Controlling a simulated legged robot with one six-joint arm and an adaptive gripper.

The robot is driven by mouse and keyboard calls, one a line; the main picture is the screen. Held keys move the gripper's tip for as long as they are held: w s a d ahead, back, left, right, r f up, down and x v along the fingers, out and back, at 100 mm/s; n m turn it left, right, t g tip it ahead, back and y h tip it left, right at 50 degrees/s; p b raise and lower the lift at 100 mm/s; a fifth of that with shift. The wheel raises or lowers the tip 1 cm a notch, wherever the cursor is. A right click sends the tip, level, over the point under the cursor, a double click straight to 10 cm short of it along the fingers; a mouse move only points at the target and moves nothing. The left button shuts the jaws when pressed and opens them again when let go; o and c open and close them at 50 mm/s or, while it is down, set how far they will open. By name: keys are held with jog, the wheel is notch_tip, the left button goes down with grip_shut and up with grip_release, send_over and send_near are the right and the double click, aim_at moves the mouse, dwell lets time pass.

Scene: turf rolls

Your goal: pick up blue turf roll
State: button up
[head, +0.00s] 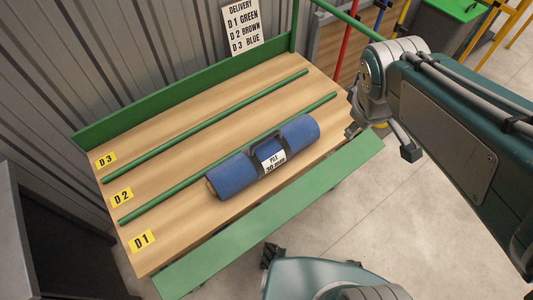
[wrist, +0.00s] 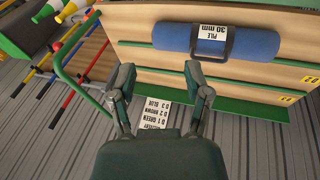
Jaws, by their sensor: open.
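The blue turf roll (head: 235,175) lies on its side in lane D1, the front lane of the wooden bench. It has a dark carry handle and a white label (head: 273,160) reading "PILE 30 mm". In the wrist view the roll (wrist: 255,43) lies across the top, beyond the fingertips, with its label facing the camera. My gripper (head: 382,142) is at the bench's right end, to the right of the roll and apart from it. In the wrist view my gripper (wrist: 158,73) is open, with nothing between its fingers.
Green rails (head: 205,125) divide the bench (head: 180,225) into lanes D1, D2 and D3; D2 and D3 are empty. A green board (head: 270,225) runs along the front. A delivery sign (head: 243,25) stands behind.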

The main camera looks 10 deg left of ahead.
jog(key=w+a+f+n+h, duration=0.1)
jog(key=w+a+f+n, duration=0.3)
jog(key=a, duration=0.3)
jog(key=w+a+f+n+h, duration=0.1)
jog(key=w+a+f+n, duration=0.25)
jog(key=a+n, duration=0.25)
jog(key=n, duration=0.8)
send_near(264, 137)
jog(key=shift+a+f+h, duration=0.15)
jog(key=shift+a+h, duration=0.15)
jog(key=shift+a, duration=0.05)
jog(key=shift+n, duration=0.3)
jog(key=x, duration=0.5)
jog(key=shift+d+f, duration=0.15)
jog(key=shift+f, duration=0.05)
jog(key=x, duration=0.5)
jog(key=shift+w+d+f, duration=0.1)
jog(key=shift+w, duration=0.05)
grip_shut()
